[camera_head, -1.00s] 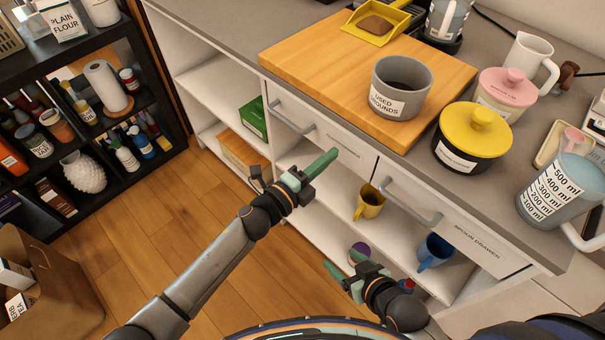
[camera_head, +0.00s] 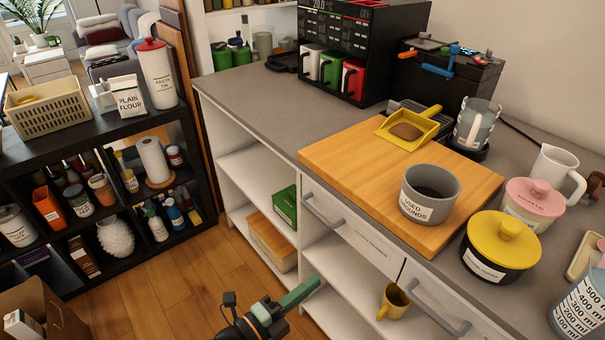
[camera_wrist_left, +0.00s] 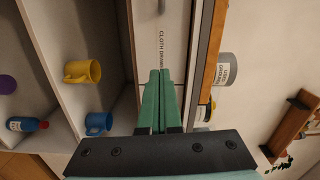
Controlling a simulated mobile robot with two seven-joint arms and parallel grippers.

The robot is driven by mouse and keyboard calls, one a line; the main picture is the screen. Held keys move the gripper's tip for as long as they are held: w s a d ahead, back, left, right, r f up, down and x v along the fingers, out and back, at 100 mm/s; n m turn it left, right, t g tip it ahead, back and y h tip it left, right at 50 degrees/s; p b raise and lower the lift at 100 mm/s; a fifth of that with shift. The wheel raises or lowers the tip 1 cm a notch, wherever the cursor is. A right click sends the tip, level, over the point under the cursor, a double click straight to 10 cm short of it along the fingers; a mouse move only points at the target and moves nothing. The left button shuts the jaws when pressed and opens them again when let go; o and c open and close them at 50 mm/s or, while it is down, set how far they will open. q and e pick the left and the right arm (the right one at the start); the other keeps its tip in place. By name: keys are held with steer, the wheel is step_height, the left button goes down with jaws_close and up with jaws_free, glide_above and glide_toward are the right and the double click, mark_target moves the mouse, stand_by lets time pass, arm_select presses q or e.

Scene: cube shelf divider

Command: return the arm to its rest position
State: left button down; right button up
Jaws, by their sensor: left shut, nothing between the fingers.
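My left gripper (camera_head: 301,293) shows at the bottom of the head view, with green fingers closed together and nothing between them. It is in front of the white counter unit, apart from its shelves and drawers. In the left wrist view the closed fingers (camera_wrist_left: 161,76) point at the drawer front labelled as a cloth drawer (camera_wrist_left: 167,50). Most of the left arm is below the head view's edge. My right gripper is not in the head view now.
The counter (camera_head: 263,92) holds a wooden board (camera_head: 340,152), a grey used-grounds pot (camera_head: 429,192) and a yellow-lidded pot (camera_head: 500,244). A yellow mug (camera_head: 393,302) stands on a lower shelf. A black shelf (camera_head: 107,131) stands left. Floor between them (camera_head: 190,285) is clear.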

arm_select(q)
steer(key=s+a+f+n+g+y+p, duration=0.1)
steer(key=s+a+f+n+y+p, duration=0.2)
steer(key=s+a+n+y, duration=0.3)
steer(key=s+a+f+n+g+y+p, duration=0.1)
steer(key=s+a+f+n+y+p, duration=0.2)
steer(key=a+n, duration=1)
steer(key=s+n+y+p, duration=0.2)
steer(key=s+n, duration=0.3)
steer(key=n, duration=0.1)
steer(key=shift+s+a+f+y, duration=0.25)
steer(key=shift+s+a+y, duration=0.15)
